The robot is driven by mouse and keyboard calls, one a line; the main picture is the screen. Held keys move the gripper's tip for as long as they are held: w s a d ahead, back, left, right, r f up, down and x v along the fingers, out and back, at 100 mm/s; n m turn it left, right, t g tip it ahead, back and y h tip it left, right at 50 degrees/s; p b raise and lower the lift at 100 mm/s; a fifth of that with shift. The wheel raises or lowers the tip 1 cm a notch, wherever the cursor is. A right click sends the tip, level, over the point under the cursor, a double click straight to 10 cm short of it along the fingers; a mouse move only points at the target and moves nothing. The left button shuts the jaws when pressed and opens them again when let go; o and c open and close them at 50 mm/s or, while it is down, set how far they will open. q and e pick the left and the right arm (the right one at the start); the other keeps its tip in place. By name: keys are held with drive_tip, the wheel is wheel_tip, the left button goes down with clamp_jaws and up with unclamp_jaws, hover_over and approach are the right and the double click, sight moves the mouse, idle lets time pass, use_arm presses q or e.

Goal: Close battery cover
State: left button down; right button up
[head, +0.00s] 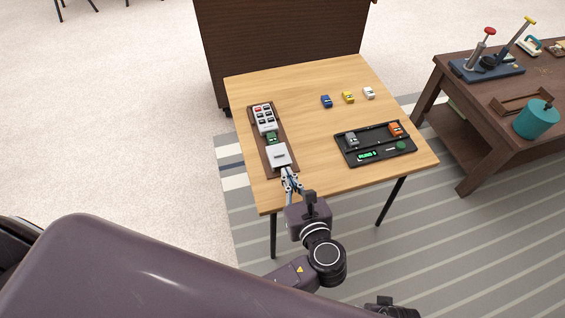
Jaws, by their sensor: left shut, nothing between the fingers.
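A device with a light grey button panel (264,118) lies on a brown base board (289,143) at the left of the wooden table. A small green part (272,138) shows between the panel and a pale grey, plate-like piece, which looks like the battery cover (279,155). Whether this cover lies flat or is raised is too small to tell. My left gripper (289,178) is shut and empty at the near edge of the cover, close to it; contact cannot be told.
A black tray (378,155) with small cars and a green display sits at the table's right. Blue (326,101), yellow (348,97) and white (369,92) toy cars stand farther back. The table's middle is clear. A dark side table (449,90) with tools stands at right.

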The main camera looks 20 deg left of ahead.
sight(282, 161)
use_arm(q)
drive_tip(key=shift+r+b+x, duration=0.15)
drive_tip(key=shift+r+x, duration=0.1)
drive_tip(key=shift+x, duration=1)
drive_tip(key=shift+r+b+x, duration=0.15)
drive_tip(key=shift+r+x, duration=0.1)
drive_tip(key=shift+x, duration=1)
use_arm(e)
drive_tip(key=shift+w+r, duration=0.35)
drive_tip(key=shift+r, duration=0.4)
drive_tip(key=shift+w+r, duration=0.3)
drive_tip(key=shift+r, duration=0.45)
use_arm(q)
drive_tip(key=shift+w+a, duration=0.1)
drive_tip(key=shift+w, duration=0.05)
